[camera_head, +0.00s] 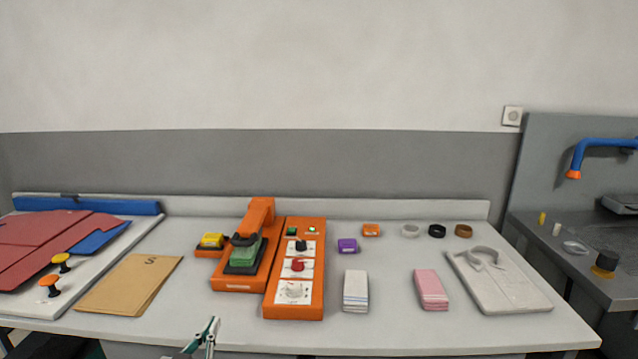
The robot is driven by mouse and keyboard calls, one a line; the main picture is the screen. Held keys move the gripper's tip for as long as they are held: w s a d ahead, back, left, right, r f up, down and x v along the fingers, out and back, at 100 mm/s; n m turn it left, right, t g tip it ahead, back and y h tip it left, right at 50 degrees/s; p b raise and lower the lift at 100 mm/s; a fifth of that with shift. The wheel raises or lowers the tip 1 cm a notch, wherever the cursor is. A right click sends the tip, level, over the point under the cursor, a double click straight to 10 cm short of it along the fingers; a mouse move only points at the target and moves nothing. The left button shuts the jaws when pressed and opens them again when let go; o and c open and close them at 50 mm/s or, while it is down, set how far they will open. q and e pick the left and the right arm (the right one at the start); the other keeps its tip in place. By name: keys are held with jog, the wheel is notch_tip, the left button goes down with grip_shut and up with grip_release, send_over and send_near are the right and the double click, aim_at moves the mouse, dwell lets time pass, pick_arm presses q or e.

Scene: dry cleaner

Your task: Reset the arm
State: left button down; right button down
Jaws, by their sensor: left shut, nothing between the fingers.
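My left gripper (212,325) shows only in part at the bottom edge, left of the picture's middle, in front of the table's front edge. Its fingers are shut with nothing between them, and it touches nothing that I can see. My right gripper is not in view. An orange machine (233,283) with an upright orange arm (257,220) stands on the table behind my left gripper. A green block (245,252) sits under that arm. A yellow block (212,239) is on its left side.
An orange control panel (273,304) with knobs adjoins the machine. A sink unit (590,280) stands right. The table's front strip is mostly clear.

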pick_arm(q)
jog(key=s+d+f+m+g+h, duration=0.1)
jog(key=s+d+f+m+g, duration=0.2)
jog(key=s+f, duration=2.1)
notch_tip(320, 180, down, 2)
jog(key=g, duration=0.3)
jog(key=shift+s+f+g+h, duration=0.15)
jog(key=shift+s+g+h, duration=0.1)
jog(key=shift+g+h, duration=0.05)
jog(key=shift+w+d, duration=0.1)
jog(key=shift+d, duration=0.05)
